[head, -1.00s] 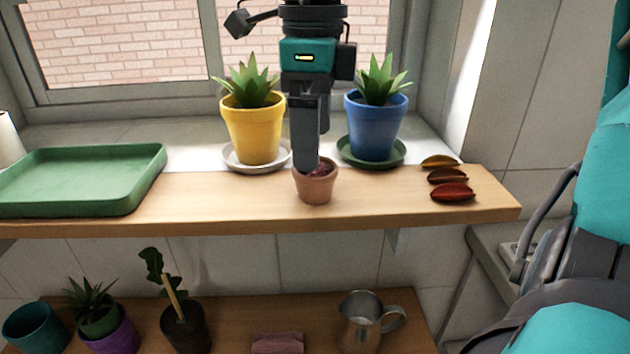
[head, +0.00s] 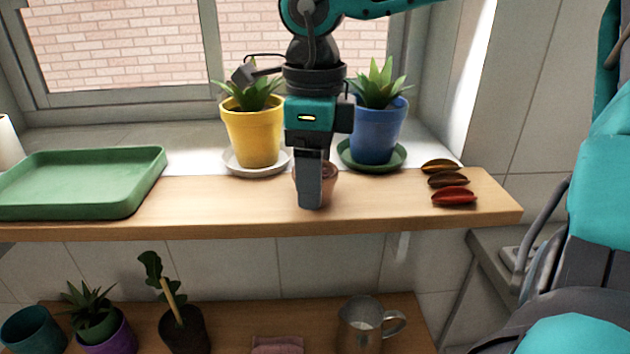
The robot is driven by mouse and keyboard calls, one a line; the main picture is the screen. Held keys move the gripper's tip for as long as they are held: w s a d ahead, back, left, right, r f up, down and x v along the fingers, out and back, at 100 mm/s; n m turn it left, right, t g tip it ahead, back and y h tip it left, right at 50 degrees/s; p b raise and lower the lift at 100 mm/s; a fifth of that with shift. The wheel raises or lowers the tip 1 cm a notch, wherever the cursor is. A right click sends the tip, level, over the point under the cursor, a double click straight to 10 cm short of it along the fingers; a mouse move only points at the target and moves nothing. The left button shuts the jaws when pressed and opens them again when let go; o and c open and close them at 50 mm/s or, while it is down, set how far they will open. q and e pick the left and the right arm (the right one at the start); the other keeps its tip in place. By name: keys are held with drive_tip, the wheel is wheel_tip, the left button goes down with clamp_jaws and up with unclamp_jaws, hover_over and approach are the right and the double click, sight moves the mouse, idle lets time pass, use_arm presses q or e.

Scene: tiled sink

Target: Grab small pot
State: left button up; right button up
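The small terracotta pot (head: 329,186) stands on the wooden shelf, in front of and between the yellow and blue pots. My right gripper (head: 311,204) points down at the pot and hides most of its left and middle part. Only the pot's right side and a bit of its left rim show. The fingers are seen edge-on, one in line with the other, so their opening and any contact with the pot cannot be made out. My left gripper is not in view.
A yellow pot (head: 252,136) and a blue pot (head: 376,130) with plants stand on saucers behind. A green tray (head: 80,184) lies left, and three seed-like pieces (head: 448,181) lie right. A metal mug (head: 359,325) and potted plants stand on the lower shelf.

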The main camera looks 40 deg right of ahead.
drive_tip(key=c, duration=0.6)
drive_tip(key=shift+r, duration=0.15)
drive_tip(key=shift+c, duration=0.2)
